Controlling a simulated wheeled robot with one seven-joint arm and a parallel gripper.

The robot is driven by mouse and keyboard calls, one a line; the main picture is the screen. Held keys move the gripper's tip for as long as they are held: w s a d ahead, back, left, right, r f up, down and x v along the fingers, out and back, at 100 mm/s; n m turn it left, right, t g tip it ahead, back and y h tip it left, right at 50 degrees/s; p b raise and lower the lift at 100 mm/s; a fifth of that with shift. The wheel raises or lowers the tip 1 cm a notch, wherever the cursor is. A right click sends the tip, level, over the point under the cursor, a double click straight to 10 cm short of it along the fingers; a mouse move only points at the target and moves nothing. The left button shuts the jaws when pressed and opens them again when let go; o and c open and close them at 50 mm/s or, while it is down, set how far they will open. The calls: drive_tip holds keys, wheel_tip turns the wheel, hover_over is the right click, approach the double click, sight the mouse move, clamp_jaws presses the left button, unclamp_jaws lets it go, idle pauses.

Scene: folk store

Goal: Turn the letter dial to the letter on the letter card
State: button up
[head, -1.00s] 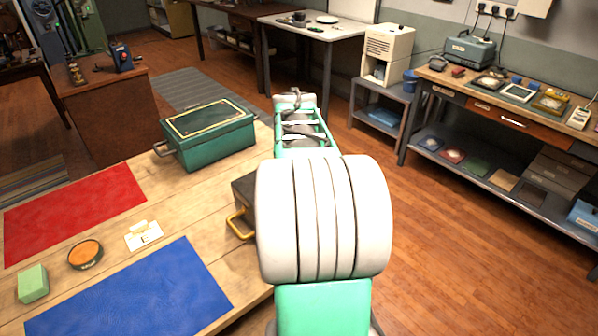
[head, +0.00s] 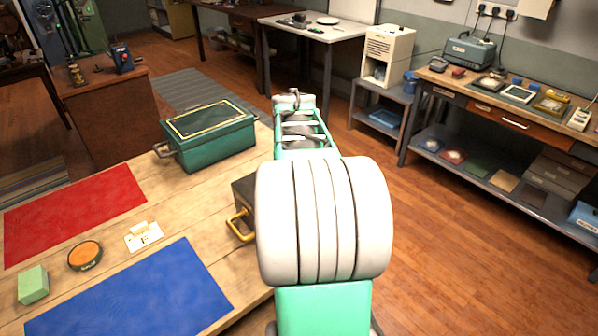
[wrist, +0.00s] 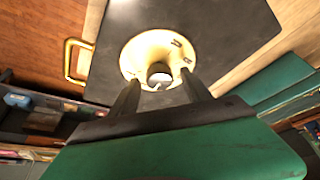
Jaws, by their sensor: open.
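The letter card (head: 143,238) lies on the workbench in the head view and shows a small dark letter that looks like F. The letter dial (wrist: 140,55) is a cream disc with dark letters around its rim, on the dark face of a box (wrist: 215,35) in the wrist view. My gripper (wrist: 162,84) is open, its two dark fingers reaching to the dial, one on either side of its round centre. I cannot tell whether they touch it. In the head view my arm hides the dial and most of the dark box (head: 243,190).
A brass handle (head: 237,226) sticks out from the dark box. A green metal box (head: 208,140) stands behind it. A red mat (head: 75,210), blue mat (head: 140,295), orange round tin (head: 85,256) and green block (head: 33,285) lie on the bench.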

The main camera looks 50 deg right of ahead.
drive_tip(key=v, duration=0.7)
drive_tip(key=shift+a+r, duration=0.2)
drive_tip(key=shift+r, duration=0.1)
